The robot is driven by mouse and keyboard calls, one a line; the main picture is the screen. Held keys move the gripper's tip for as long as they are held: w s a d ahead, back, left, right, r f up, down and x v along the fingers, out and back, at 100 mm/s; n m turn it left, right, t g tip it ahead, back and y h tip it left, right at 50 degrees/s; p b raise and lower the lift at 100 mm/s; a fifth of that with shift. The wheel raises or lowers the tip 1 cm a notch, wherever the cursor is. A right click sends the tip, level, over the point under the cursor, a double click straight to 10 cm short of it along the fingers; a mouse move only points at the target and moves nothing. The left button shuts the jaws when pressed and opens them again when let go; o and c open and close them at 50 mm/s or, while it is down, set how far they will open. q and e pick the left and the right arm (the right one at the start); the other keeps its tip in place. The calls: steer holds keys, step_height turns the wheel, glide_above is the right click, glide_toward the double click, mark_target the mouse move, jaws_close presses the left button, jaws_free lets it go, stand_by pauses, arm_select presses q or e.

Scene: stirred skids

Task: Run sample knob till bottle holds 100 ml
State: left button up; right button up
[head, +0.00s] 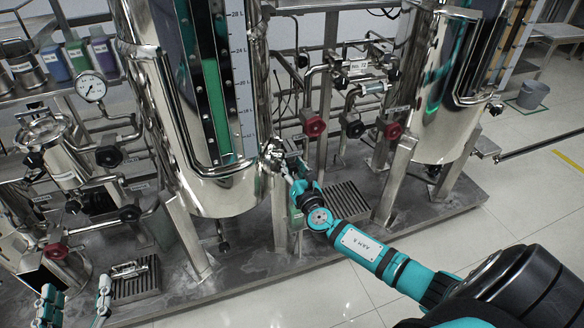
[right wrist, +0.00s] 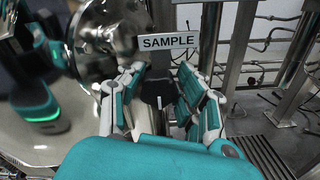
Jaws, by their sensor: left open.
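The SAMPLE sign (right wrist: 169,41) shows in the right wrist view, with a dark knob (right wrist: 156,90) just below it. My right gripper (right wrist: 158,88) has one finger on each side of the knob; whether the fingers press on it I cannot tell. In the head view my right gripper (head: 287,172) is at the low right side of the middle tank, and the knob is hidden there. My left gripper (head: 76,296) is open and empty at the bottom left.
The middle steel tank (head: 225,195) has a green level glass and a litre scale. Red valve handwheels (head: 314,126) and pipes crowd the space to its right. A slatted drain grate (head: 346,201) lies on the skid deck. The tiled floor in front is clear.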

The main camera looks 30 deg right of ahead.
steer(key=o, duration=0.3)
steer(key=shift+o, duration=0.2)
steer(key=v, duration=1.2)
